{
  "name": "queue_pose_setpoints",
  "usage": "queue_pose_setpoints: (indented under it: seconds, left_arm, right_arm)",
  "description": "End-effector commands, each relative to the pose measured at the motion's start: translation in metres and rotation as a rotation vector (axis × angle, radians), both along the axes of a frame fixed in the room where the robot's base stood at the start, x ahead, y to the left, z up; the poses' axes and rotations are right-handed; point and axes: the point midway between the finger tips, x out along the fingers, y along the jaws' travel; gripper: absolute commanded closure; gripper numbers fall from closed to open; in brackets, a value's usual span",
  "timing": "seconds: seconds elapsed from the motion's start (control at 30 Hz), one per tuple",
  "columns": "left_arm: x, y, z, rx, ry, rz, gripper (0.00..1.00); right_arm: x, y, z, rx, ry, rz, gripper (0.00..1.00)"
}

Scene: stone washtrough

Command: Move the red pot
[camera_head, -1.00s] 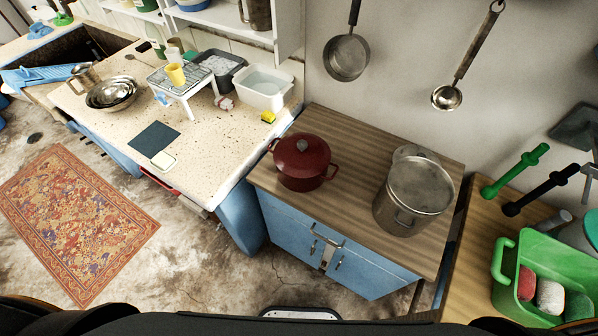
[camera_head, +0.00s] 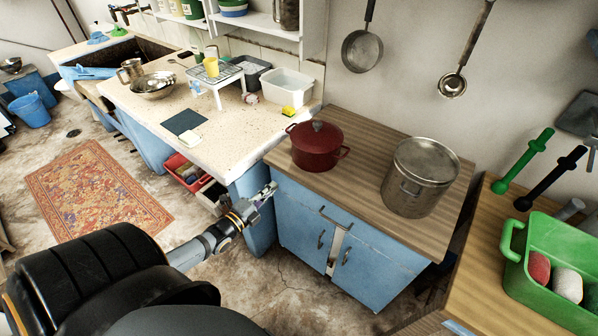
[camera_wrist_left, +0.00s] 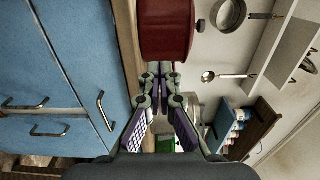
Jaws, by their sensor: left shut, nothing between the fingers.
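The red pot (camera_head: 317,148) with its lid on stands on the wooden top of the blue cabinet, near the left end. In the left wrist view the red pot (camera_wrist_left: 166,32) shows just beyond the fingertips. My right gripper is in neither view.
A large steel pot (camera_head: 420,177) stands to the right on the same wooden top (camera_head: 359,160). The blue cabinet (camera_head: 340,247) has door handles facing me. A speckled counter (camera_head: 213,135) adjoins on the left. A green tub (camera_head: 552,275) with sponges sits at the right. Bare wood lies between the pots.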

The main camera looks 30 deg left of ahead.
Motion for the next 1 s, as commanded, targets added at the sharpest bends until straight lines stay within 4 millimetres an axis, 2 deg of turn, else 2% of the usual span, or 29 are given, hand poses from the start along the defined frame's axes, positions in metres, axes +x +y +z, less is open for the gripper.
queue_pose_setpoints:
  seconds: [0.3, 0.5, 0.7, 1.0]
  left_arm:
    - [0.07, -0.006, -0.006, -0.001, -0.004, 0.001, 1.0]
    - [0.107, -0.009, -0.005, 0.0, -0.001, 0.003, 1.0]
    - [0.121, -0.01, -0.002, 0.0, 0.003, 0.001, 1.0]
    - [0.123, -0.01, -0.001, -0.001, 0.005, 0.002, 1.0]
  right_arm:
    - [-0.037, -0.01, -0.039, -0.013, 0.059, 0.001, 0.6]
    - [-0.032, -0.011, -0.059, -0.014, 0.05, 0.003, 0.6]
    - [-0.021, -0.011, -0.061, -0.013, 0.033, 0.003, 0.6]
    - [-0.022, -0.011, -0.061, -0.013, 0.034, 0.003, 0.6]
